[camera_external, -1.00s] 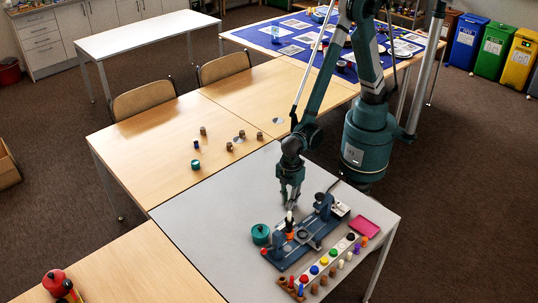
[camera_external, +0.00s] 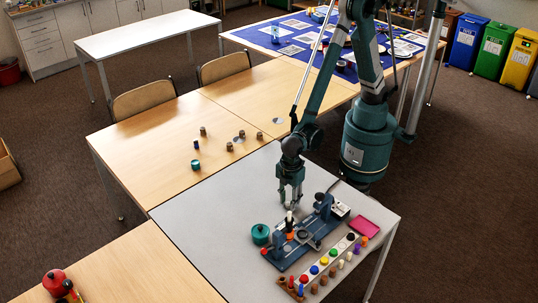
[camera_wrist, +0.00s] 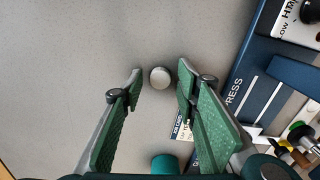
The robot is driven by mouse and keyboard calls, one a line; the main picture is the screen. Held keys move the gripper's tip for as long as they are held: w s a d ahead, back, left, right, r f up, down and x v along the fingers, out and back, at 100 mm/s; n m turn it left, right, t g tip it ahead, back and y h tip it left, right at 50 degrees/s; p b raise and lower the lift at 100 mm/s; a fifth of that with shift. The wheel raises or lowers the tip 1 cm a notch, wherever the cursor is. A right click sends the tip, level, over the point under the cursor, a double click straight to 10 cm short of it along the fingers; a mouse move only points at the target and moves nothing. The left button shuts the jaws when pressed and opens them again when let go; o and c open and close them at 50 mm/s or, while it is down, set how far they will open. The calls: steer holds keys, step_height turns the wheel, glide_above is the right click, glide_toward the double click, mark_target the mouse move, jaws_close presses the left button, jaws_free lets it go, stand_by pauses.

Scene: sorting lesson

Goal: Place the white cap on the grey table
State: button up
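The white cap (camera_wrist: 160,78) is a small round disc in the wrist view. It sits over the grey table (camera_wrist: 70,60), between my fingertips, with a gap on each side. It looks to be on the table surface. My gripper (camera_wrist: 160,84) is open around it and points down. In the external view my gripper (camera_external: 291,199) is low over the grey table (camera_external: 205,215), just behind the blue press. The cap is too small there to tell apart for certain.
The blue press (camera_external: 321,229) stands close to my gripper, holding an upright piece with a white top (camera_external: 289,215). A teal round container (camera_external: 260,234) is at its left. The table's left part is clear.

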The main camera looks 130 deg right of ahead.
mark_target(289, 203)
step_height(289, 203, up, 12)
steer(key=p, duration=0.2)
stand_by(0.5)
stand_by(0.4)
steer(key=shift+r, duration=0.1)
steer(key=s+d+r+t, duration=0.3)
steer(key=s+r, duration=0.7)
steer(key=r, duration=0.5)
steer(key=s+d+r+m+t, duration=0.1)
steer(key=s+r+t, duration=0.1)
steer(key=s, duration=0.6)
steer(key=s+d+r+t, duration=0.1)
steer(key=s+r, duration=0.3)
steer(key=s, duration=0.5)
steer(key=shift+d+r+m+t, duration=0.25)
steer(key=shift+r+m+t, duration=0.15)
steer(key=shift+t, duration=0.2)
steer(key=shift+s+f, duration=0.1)
